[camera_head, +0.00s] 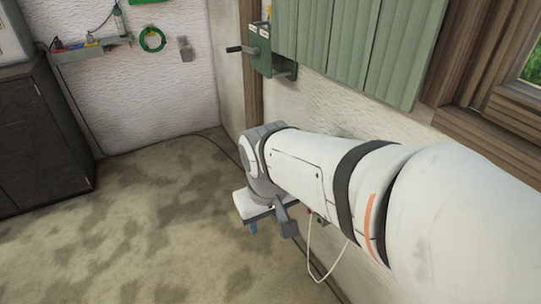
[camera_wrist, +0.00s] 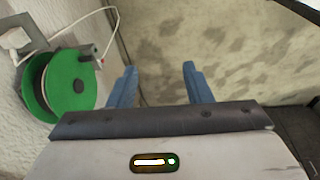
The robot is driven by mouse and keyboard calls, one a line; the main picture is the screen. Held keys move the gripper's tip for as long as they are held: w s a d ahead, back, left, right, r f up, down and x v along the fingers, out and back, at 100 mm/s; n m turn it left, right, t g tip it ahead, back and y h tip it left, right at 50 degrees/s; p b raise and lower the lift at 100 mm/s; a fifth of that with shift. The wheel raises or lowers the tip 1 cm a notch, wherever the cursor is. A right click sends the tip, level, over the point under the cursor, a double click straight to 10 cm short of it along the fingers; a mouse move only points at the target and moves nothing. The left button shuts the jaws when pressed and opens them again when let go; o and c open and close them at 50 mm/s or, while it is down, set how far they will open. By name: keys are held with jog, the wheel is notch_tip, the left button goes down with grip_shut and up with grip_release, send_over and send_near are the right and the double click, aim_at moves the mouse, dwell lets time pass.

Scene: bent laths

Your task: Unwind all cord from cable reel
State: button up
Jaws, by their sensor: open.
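The cable reel (camera_wrist: 72,98) has green discs with a dark hub and is mounted at the white wall, at the left of the wrist view. A grey part with a small red spot (camera_wrist: 88,54) sits at its upper edge. White cord (camera_wrist: 88,17) runs from the reel's area in a loop; it also hangs below my arm in the head view (camera_head: 311,262). How much cord is wound on is unclear. My arm hides most of the reel in the head view. My gripper (camera_wrist: 159,70) has blue fingers, spread apart and empty, beside the reel and not touching it.
A green wall box with a black crank (camera_head: 260,50) and green slats (camera_head: 350,45) are above my arm. A green coil (camera_head: 152,39) and a small shelf (camera_head: 90,48) are on the far wall. A dark cabinet (camera_head: 40,130) stands left. The floor (camera_head: 150,220) is clear.

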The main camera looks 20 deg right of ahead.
jog(key=w+d+f+n+g+h+b, duration=0.2)
jog(key=w+d+f+n+g+h, duration=0.3)
jog(key=d+f, duration=0.35)
jog(key=w+d+f+n+g+h+b, duration=0.2)
jog(key=w+d+f+n+h, duration=0.3)
jog(key=d+f, duration=0.35)
jog(key=w+d+f+n+t+h+b, duration=0.1)
jog(key=w+d+f+n+t+h, duration=0.15)
jog(key=f, duration=0.35)
jog(key=w+d+f+n+t+h+b, duration=0.1)
jog(key=w+f+n+t+h, duration=0.1)
jog(key=w+f+n, duration=0.3)
jog(key=w+d+f+n+t+h+b, duration=0.1)
jog(key=d+f+n+t+h, duration=0.15)
jog(key=f, duration=0.45)
jog(key=shift+g, duration=0.4)
jog(key=d, duration=0.4)
jog(key=w+d, duration=0.1)
jog(key=d, duration=0.1)
jog(key=shift+d+r+p, duration=0.1)
jog(key=shift+r+p, duration=0.15)
jog(key=shift+p, duration=0.1)
grip_shut()
